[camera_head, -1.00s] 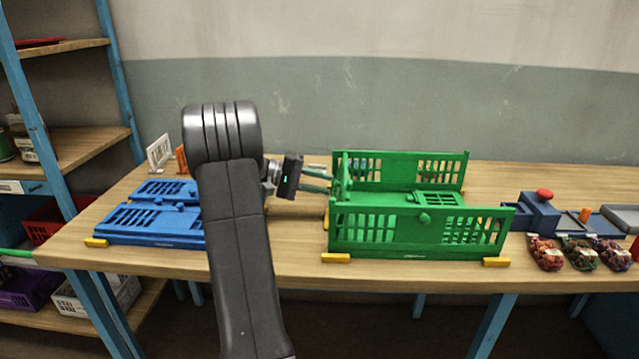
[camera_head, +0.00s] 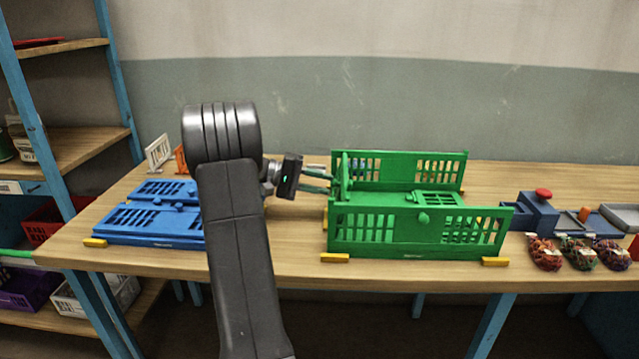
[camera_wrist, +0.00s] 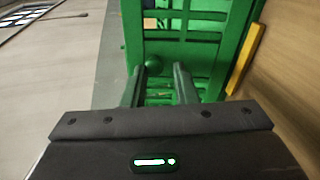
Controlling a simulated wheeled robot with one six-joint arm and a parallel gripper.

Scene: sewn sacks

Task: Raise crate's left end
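The green crate (camera_head: 375,243) stands on the table with both long sides upright. Its left end panel (camera_head: 343,182) looks raised, standing steeply between the long sides; whether it is fully upright I cannot tell. The right end panel (camera_head: 437,199) lies folded down inside. My gripper (camera_head: 328,180) is at the crate's left end, reaching in from the left. In the wrist view my gripper (camera_wrist: 161,70) has its two fingers apart, with the left end panel (camera_wrist: 185,50) in front of them. A round green knob (camera_wrist: 153,67) shows close to the tips; contact is unclear.
A folded blue crate (camera_head: 150,222) lies to the left, partly behind my arm. Yellow blocks (camera_head: 335,258) sit at the green crate's corners. Netted sacks (camera_head: 580,253) and a blue device with a red knob (camera_head: 540,212) are at the right.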

